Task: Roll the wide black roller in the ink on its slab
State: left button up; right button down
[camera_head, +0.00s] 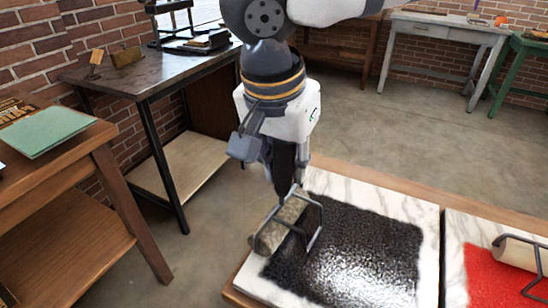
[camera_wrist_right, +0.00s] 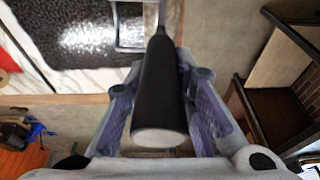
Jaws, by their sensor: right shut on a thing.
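The wide roller (camera_head: 279,226) has a grey-brown drum in a metal wire frame. It is at the left edge of the black ink patch (camera_head: 355,245) on the white marble slab (camera_head: 428,215). I cannot tell whether the drum touches the ink or sits just above it. My right gripper (camera_head: 285,165) points down and is shut on the roller's black handle, which stands nearly upright. In the right wrist view the handle (camera_wrist_right: 160,95) sits between the two fingers, with the ink patch (camera_wrist_right: 75,35) at upper left. My left gripper is not in view.
A second slab on the right holds red ink (camera_head: 485,275) and a pale roller (camera_head: 520,253). A dark table (camera_head: 150,72) stands behind on the left, and a wooden table with a green book (camera_head: 45,132) at far left. Open floor lies behind the slabs.

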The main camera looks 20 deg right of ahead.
jog(key=shift+s+d, duration=3.85)
jog(key=shift+s, duration=0.6)
jog(key=w+a, duration=0.9)
jog(key=w, duration=0.2)
jog(key=shift+w+a, duration=0.25)
jog(key=shift+a, duration=0.15)
jog(key=shift+r, duration=0.1)
